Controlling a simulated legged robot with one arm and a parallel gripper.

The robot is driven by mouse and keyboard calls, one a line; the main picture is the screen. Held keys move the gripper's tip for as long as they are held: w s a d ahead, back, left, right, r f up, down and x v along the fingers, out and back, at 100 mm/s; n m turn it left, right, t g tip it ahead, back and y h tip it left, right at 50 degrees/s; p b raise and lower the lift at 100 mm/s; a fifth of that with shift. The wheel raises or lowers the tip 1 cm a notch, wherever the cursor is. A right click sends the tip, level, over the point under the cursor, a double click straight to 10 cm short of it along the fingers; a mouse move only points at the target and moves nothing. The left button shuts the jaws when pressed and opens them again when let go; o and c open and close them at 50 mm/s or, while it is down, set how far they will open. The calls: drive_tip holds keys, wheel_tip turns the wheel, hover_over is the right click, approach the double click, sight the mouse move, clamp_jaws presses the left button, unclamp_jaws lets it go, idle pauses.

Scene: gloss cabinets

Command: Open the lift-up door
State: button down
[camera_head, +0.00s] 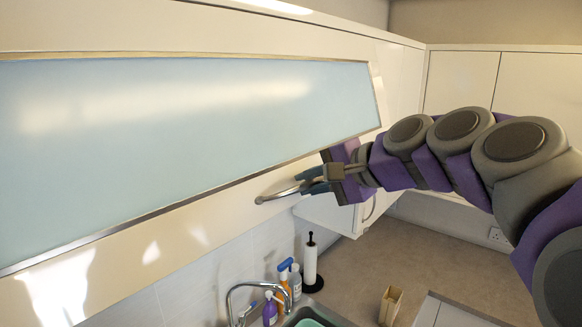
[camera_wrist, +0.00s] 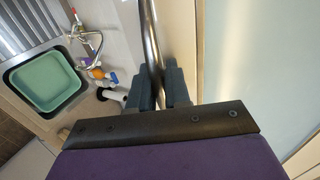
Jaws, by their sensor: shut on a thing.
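The lift-up door (camera_head: 190,125) has a pale blue glass panel in a metal frame and fills the upper left of the head view. Part of its glass shows at the right of the wrist view (camera_wrist: 258,65). A curved metal handle (camera_head: 278,195) is fixed along its lower edge; in the wrist view the handle (camera_wrist: 149,40) runs up between the fingers. My gripper (camera_head: 312,187) is shut on the handle near its right end. In the wrist view the two dark fingers (camera_wrist: 163,84) lie on either side of the bar. The door looks tilted slightly outward; its exact angle is unclear.
Below are a tap (camera_head: 240,295), a sink with a green basin (camera_wrist: 45,85), spray bottles (camera_head: 283,285) and a paper towel holder (camera_head: 310,262) on the counter. Cream cabinets (camera_head: 460,82) stand at the back right. A small box (camera_head: 390,305) is on the counter.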

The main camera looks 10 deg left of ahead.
drive_tip(key=p+v, duration=0.1)
drive_tip(key=v, duration=0.5)
drive_tip(key=shift+d+r, duration=0.2)
drive_tip(key=shift+r, duration=0.1)
drive_tip(key=shift+s, duration=0.1)
drive_tip(key=c, duration=1.5)
unclamp_jaws()
drive_tip(key=shift+o, duration=1.2)
drive_tip(key=shift+s+d+r, duration=0.15)
drive_tip(key=shift+d, duration=0.1)
drive_tip(key=shift+d, duration=0.15)
drive_tip(key=b+v, duration=0.1)
drive_tip(key=v, duration=1.6)
